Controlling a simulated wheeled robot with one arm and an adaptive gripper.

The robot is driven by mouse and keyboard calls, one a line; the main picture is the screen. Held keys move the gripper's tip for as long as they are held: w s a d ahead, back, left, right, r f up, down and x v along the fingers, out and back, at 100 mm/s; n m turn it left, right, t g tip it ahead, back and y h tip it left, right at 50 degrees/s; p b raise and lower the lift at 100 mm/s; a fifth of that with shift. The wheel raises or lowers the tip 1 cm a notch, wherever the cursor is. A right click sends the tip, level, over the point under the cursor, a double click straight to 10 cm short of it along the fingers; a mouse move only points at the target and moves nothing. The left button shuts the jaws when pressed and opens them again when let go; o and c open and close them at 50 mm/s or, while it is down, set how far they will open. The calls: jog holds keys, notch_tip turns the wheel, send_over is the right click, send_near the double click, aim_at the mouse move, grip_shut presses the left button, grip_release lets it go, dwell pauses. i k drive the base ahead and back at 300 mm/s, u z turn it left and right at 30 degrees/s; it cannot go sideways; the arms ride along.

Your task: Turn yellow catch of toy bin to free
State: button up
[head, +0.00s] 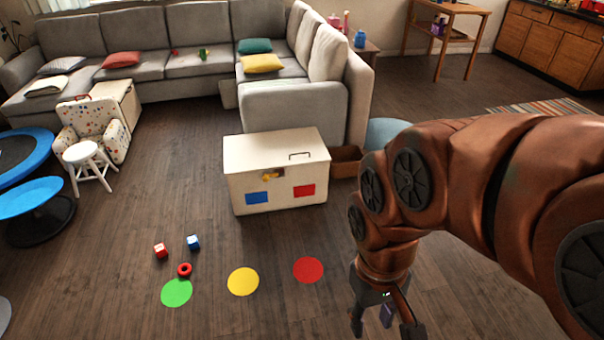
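The toy bin (250,160) is a cream box standing on the wooden floor in the middle of the head view, with its lid down. Its yellow catch (267,177) is on the front face just under the lid edge, between a blue square and a red square. The catch is too small to tell its exact turn. My gripper (385,326) is at the bottom right, pointing down, in front and to the right of the bin and well apart from it. Its fingers are spread. A small dark bluish piece shows between them; I cannot tell what it is.
A brown open box (346,162) stands against the bin's right side. Red and blue blocks (193,242), a red ring (184,269) and green, yellow (243,282) and red discs lie in front. A grey sofa (295,100) is behind. Floor between the discs and bin is clear.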

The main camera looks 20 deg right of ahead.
aim_at(266, 176)
jog(key=u, duration=0.5)
jog(key=i, duration=0.9)
jog(key=u, duration=0.45)
jog(key=i, duration=1.45)
jog(key=z, duration=0.4)
